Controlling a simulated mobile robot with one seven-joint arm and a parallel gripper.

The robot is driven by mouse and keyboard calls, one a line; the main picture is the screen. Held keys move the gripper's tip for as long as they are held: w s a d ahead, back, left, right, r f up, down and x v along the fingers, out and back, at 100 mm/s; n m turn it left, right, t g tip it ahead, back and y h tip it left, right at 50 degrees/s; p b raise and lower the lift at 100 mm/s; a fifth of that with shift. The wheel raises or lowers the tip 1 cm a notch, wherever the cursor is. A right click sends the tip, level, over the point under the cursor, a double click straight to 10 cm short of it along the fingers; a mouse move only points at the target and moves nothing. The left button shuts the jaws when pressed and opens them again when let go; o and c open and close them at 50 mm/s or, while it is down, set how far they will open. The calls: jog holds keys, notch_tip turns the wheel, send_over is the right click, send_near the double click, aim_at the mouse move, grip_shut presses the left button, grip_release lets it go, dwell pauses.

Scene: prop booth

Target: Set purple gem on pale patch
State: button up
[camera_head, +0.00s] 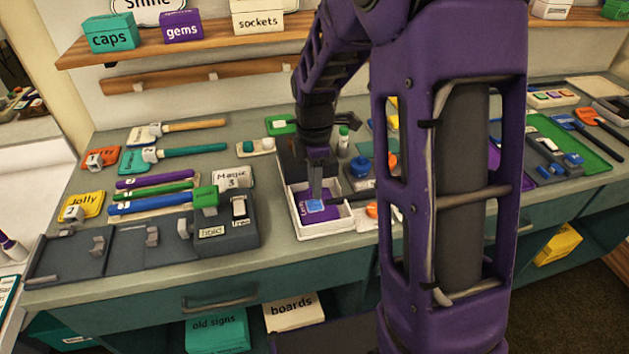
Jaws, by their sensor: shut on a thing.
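My gripper (316,194) points down into a white tray (298,225) near the middle of the counter. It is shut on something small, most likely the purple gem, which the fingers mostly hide. A purple card (318,225) lies in the tray. I cannot tell whether the held thing touches the patch.
A dark block with a green piece (205,197) and a "Magic 3" card (232,178) stand left of the tray. A blue round piece (360,167) and an orange one (372,210) are close on the right. My arm hides much of the counter there.

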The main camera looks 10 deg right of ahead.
jog(key=shift+f+b, duration=0.4)
jog(key=shift+f, duration=0.35)
jog(key=shift+f+b, duration=0.55)
jog(key=shift+f, duration=0.45)
dwell(1.7)
jog(key=o, duration=1.2)
jog(key=shift+r+p, duration=1.75)
jog(key=shift+r, duration=2.25)
jog(key=shift+w, duration=0.1)
